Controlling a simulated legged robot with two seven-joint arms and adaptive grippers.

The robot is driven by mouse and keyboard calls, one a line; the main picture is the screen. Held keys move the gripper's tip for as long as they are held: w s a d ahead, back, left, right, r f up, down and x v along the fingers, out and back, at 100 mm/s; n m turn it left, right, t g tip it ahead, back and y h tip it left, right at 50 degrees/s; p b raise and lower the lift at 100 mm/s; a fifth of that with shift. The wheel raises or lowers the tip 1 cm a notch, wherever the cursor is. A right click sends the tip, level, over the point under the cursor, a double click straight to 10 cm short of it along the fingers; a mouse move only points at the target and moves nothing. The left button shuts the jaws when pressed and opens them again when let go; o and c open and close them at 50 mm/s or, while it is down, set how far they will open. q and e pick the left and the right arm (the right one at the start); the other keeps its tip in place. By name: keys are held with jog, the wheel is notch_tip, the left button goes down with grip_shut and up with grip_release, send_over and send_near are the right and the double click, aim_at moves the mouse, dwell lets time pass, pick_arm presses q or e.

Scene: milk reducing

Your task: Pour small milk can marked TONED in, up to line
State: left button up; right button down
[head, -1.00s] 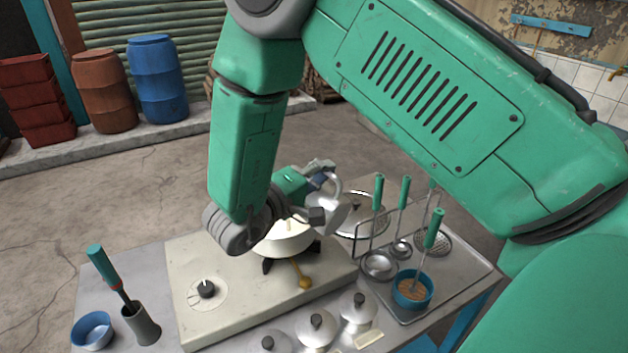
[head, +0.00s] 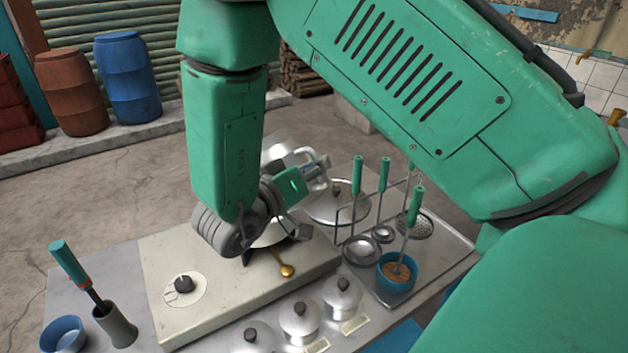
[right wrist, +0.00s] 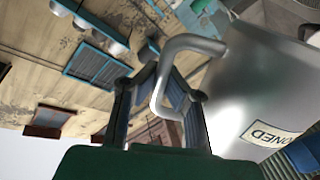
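My right gripper (head: 312,180) is above the hob, next to the pan. It is shut on the handle (right wrist: 185,45) of a grey metal can (right wrist: 235,95), which bears a label (right wrist: 272,134) ending in "ONED". The can also shows in the head view as a silvery shape (head: 283,150) held in the air, partly hidden by my arm and gripper. A pale pan (head: 272,236) stands on the hob below, largely covered by my right wrist. The can's mouth, the pan's inside and any line are hidden. My left gripper is not in view.
Several lidded pots (head: 342,297) line the front. Ladles (head: 385,178), a large lid (head: 325,208) and a blue cup (head: 397,283) stand right. A brush holder (head: 117,326) stands left.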

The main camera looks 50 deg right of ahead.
jog(key=m+b, duration=0.1)
jog(key=b, duration=0.1)
jog(key=w+f+m+b, duration=0.1)
jog(key=m+b, duration=0.1)
jog(key=b, duration=0.1)
jog(key=f+m+b, duration=0.1)
jog(key=b, duration=0.2)
jog(key=shift+w+a+f+m, duration=0.1)
jog(key=shift+w+f+m, duration=0.15)
jog(key=shift+m, duration=0.15)
jog(key=shift+w+f+m+b, duration=0.45)
jog(key=shift+f+m+b, duration=0.15)
jog(key=shift+b, duration=0.15)
jog(key=shift+w+f+m+b, duration=0.2)
jog(key=shift+f+m+b, duration=0.1)
jog(key=shift+b, duration=0.1)
notch_tip(320, 180, up, 4)
jog(key=p, duration=0.3)
jog(key=shift+f+p, duration=0.2)
jog(key=shift+p, duration=0.2)
